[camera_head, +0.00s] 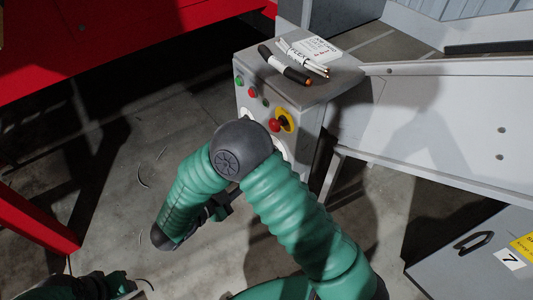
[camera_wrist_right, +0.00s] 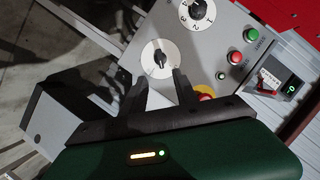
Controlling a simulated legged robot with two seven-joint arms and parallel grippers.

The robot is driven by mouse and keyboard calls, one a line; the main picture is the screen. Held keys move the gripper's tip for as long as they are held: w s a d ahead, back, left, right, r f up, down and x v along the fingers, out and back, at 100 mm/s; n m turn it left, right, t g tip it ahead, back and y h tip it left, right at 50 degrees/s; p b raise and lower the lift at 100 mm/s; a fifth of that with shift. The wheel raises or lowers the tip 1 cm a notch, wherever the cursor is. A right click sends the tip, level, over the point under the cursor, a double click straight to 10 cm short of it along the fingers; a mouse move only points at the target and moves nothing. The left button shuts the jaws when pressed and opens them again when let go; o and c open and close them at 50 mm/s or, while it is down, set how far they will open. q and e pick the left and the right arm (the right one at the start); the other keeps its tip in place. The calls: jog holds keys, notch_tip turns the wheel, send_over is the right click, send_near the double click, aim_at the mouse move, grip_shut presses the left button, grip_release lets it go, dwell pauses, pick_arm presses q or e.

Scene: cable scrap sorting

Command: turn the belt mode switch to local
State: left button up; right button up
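The grey control box (camera_head: 320,95) stands in the middle of the head view. In the right wrist view its panel shows a white round dial with a black knob (camera_wrist_right: 160,58), and above it a numbered dial (camera_wrist_right: 197,12). The lettering at the lower dial is too small to read, so I cannot tell its mode. My right gripper (camera_wrist_right: 159,80) is open, its fingers apart just below the lower knob, one on each side; contact is not clear. In the head view my right arm hides most of the dials. Only a dark part of my left arm shows at bottom left; its fingers cannot be made out.
A red emergency stop (camera_wrist_right: 205,98) on a yellow ring is close to the right finger. Green (camera_wrist_right: 250,35) and red (camera_wrist_right: 235,57) buttons lie farther right. A marker (camera_head: 285,66) and white cable ties (camera_head: 303,58) lie on the box. A grey chute (camera_head: 430,115) is at right.

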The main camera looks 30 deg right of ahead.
jog(key=b+x, duration=0.2)
jog(key=x, duration=1.2)
jog(key=shift+d+b, duration=0.15)
jog(key=shift+b, duration=0.15)
grip_shut()
